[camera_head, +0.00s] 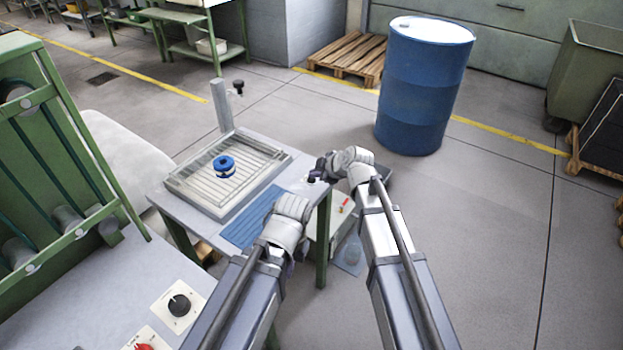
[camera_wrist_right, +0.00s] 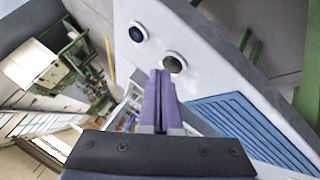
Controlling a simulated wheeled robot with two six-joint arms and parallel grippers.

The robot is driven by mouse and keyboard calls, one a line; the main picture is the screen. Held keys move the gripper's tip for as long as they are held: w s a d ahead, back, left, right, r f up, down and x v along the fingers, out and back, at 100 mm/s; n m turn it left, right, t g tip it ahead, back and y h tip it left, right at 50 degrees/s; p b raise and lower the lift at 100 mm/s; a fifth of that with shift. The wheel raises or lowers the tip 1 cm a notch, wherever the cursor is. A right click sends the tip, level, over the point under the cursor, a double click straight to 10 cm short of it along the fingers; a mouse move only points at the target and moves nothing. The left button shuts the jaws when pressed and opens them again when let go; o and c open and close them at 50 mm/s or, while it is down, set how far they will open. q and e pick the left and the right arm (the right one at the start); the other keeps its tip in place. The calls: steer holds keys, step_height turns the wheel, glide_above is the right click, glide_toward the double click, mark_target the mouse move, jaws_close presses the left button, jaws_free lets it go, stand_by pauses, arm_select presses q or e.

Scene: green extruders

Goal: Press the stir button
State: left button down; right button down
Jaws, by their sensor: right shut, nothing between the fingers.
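Two round buttons sit in the pale table top in the right wrist view: a dark blue button (camera_wrist_right: 137,34) and a grey button (camera_wrist_right: 174,63), each with a light rim. I see no label saying which one is the stir button. My right gripper (camera_head: 317,173) is over the table's right corner. Its purple fingers (camera_wrist_right: 161,73) are shut and empty, tips just beside the grey button; I cannot tell if they touch it. My left gripper is mostly hidden by its own wrist, left of the right one, in front of the table.
The small table (camera_head: 262,150) carries a wire-grate tray (camera_head: 190,188) with a blue round object (camera_head: 224,166), and a ribbed blue mat (camera_head: 250,218). A grey post (camera_head: 221,105) rises behind. A blue drum (camera_head: 420,90) stands at the back right.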

mark_target(315, 181)
stand_by(0.4)
steer(key=shift+f+b, duration=0.45)
steer(key=shift+b, duration=0.05)
steer(key=shift+r, duration=0.1)
steer(key=shift+r+p, duration=0.35)
steer(key=shift+p, duration=0.15)
step_height(315, 181, up, 6)
steer(key=p, duration=0.6)
steer(key=shift+r, duration=0.1)
